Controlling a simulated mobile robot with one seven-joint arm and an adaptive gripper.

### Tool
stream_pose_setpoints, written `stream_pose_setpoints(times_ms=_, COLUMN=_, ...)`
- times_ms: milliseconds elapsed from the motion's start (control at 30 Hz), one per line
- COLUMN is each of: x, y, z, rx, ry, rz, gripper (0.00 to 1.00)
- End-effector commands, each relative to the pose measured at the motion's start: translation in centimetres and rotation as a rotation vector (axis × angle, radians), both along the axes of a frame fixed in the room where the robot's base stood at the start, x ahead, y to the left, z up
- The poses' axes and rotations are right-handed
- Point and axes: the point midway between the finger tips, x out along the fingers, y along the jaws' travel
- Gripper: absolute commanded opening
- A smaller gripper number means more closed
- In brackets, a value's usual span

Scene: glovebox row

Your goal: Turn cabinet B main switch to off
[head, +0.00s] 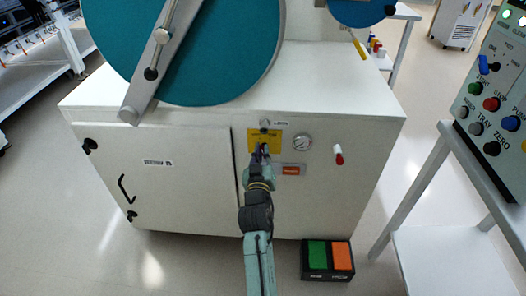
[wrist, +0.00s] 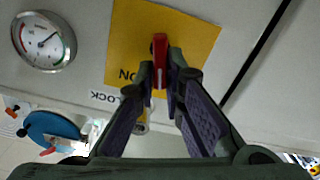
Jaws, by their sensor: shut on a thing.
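The main switch is a red handle (wrist: 160,58) on a square yellow plate (wrist: 190,40), in the wrist view. The handle runs nearly up and down in that picture, with a white mark near its lower end. The word ON shows upside down on the plate, left of that end. My gripper (wrist: 160,85) is shut on the red handle, one finger on each side. In the head view the yellow plate (head: 253,137) is on the front of a white cabinet (head: 190,205); my gripper (head: 262,150) covers the handle there. The cabinet's door label is too small to read.
A round gauge (head: 302,143), a red-tipped knob (head: 339,158) and an orange label (head: 291,170) are beside the plate. A lock (head: 264,124) is just above it. A green-and-orange pedal box (head: 328,259) lies on the floor. A control panel (head: 500,90) stands at right.

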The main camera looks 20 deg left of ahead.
Motion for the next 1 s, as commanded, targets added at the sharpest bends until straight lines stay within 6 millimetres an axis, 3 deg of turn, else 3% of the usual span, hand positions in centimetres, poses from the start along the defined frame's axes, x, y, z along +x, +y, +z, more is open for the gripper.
stream_pose_setpoints(times_ms=400, x=-0.08, y=0.29, z=-0.02, rx=-0.205, ry=-0.060, rz=0.000, gripper=0.00)
stream_pose_setpoints(times_ms=967, x=-0.09, y=0.31, z=-0.10, rx=-0.242, ry=-0.071, rz=-0.001, gripper=0.00)
stream_pose_setpoints(times_ms=1000, x=-0.09, y=0.30, z=-0.10, rx=-0.242, ry=-0.071, rz=-0.001, gripper=0.12)
